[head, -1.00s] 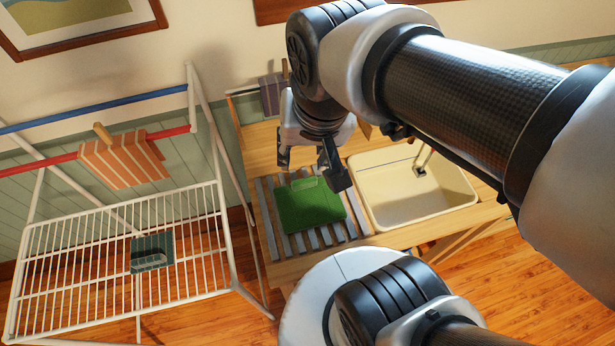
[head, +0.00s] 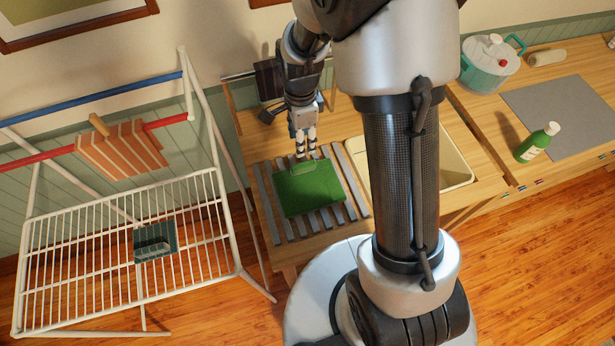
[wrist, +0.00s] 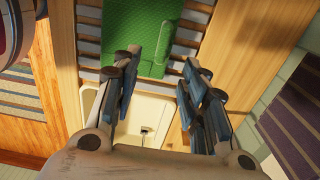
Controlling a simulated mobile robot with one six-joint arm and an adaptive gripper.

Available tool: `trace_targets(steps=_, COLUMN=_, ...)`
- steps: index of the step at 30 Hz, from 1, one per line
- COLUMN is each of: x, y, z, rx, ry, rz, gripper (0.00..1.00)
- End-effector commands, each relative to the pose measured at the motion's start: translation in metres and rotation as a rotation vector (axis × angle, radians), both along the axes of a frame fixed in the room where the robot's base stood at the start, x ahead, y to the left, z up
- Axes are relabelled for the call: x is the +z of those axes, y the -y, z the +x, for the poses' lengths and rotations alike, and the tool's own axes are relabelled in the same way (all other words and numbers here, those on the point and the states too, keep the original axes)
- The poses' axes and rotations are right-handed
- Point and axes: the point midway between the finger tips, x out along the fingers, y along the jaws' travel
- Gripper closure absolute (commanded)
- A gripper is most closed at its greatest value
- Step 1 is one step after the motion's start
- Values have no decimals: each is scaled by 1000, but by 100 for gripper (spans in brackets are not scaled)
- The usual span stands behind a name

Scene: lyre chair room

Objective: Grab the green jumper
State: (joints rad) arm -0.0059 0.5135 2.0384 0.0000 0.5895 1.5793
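The green jumper (head: 308,188) lies folded flat on the slatted part of the wooden counter, left of the sink. It also shows at the top of the wrist view (wrist: 135,35). My gripper (head: 306,154) is just beyond the jumper's far edge in the head view, fingers pointing down. In the wrist view my gripper (wrist: 162,58) has its fingers apart with nothing between them, and the jumper lies beyond the fingertips. I cannot tell how high the fingertips are above the counter.
A cream sink (head: 455,162) is right of the slats, partly hidden by my arm. A white drying rack (head: 120,262) stands left, with an orange striped cloth (head: 122,150) on its red bar. A green bottle (head: 537,143) and teal pot (head: 490,65) stand on the right counter.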

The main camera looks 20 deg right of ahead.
Motion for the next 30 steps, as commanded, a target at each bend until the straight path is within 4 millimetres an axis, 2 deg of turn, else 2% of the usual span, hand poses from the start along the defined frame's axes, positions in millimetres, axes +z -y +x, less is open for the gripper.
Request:
trace_targets(steps=1, x=-16, y=0, z=-1, rx=0, ry=-5, rz=0, gripper=60)
trace_targets(steps=9, x=-71, y=0, z=-1, rx=2, ry=-4, rz=0, gripper=60)
trace_targets(steps=13, x=-85, y=0, z=0, rx=2, ry=-2, rz=0, gripper=60)
trace_targets(steps=20, x=-96, y=1, z=1, rx=2, ry=0, rz=0, gripper=60)
trace_targets(steps=27, x=-132, y=4, z=6, rx=3, ry=-3, rz=0, gripper=60)
trace_targets(steps=30, x=-141, y=4, z=6, rx=3, ry=-2, rz=0, gripper=60)
